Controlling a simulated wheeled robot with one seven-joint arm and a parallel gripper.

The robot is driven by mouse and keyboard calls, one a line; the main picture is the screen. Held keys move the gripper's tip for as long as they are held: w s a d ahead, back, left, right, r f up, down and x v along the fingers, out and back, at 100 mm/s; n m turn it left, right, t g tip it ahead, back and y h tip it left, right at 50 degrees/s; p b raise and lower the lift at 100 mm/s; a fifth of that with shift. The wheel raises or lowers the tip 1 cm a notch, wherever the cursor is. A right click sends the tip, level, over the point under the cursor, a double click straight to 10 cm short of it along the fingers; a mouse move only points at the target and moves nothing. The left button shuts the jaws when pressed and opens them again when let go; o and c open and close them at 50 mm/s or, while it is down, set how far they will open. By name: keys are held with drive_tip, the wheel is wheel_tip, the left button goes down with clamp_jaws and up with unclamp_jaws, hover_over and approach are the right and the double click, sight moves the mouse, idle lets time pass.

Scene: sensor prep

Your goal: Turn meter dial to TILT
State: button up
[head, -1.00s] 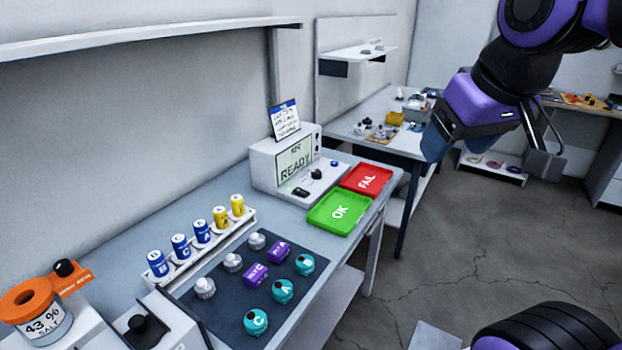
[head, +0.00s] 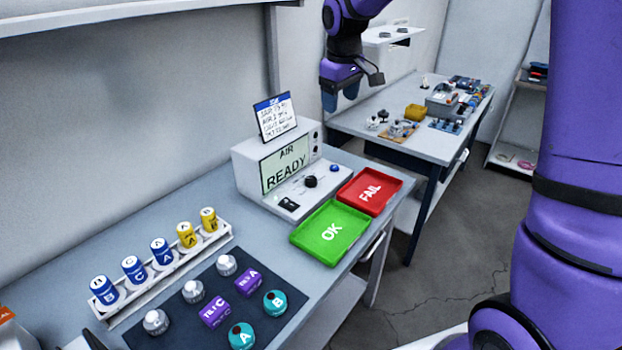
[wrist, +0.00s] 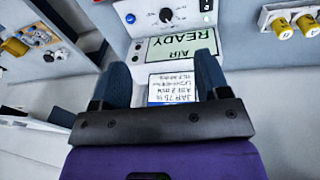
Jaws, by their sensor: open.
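The meter (head: 248,178) is a white box on the bench with a screen (head: 286,163) that reads AIR READY. Its black dial (head: 310,181) sits on the sloped front panel beside a blue button (head: 334,168). In the wrist view the dial (wrist: 166,15) is near the top, beyond the fingertips, and the screen (wrist: 180,44) shows upside down. My gripper (head: 341,98) is raised behind and right of the meter in the head view. In the wrist view my gripper (wrist: 160,72) has its two dark blue fingers apart, with nothing held. The dial's setting is too small to read.
A note card (head: 275,117) stands on top of the meter. A green OK tray (head: 318,247) and a red FAIL tray (head: 350,200) lie before it. A dark mat (head: 185,320) holds several sensors, and a rack (head: 165,277) holds several bottles. A second table (head: 385,112) stands behind.

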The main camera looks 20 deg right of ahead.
drive_tip(key=w+a+f+n+g, duration=0.1)
drive_tip(key=w+a+f+n, duration=0.1)
drive_tip(key=w+f, duration=0.85)
drive_tip(key=n, duration=0.1)
approach(311, 178)
drive_tip(key=shift+g+y, duration=0.3)
drive_tip(key=shift+g, duration=0.1)
drive_tip(key=f, duration=0.9)
drive_tip(key=shift+w+d+f, duration=0.2)
drive_tip(key=shift+d+f, duration=0.05)
drive_tip(key=shift+f, duration=0.1)
drive_tip(key=c, duration=0.9)
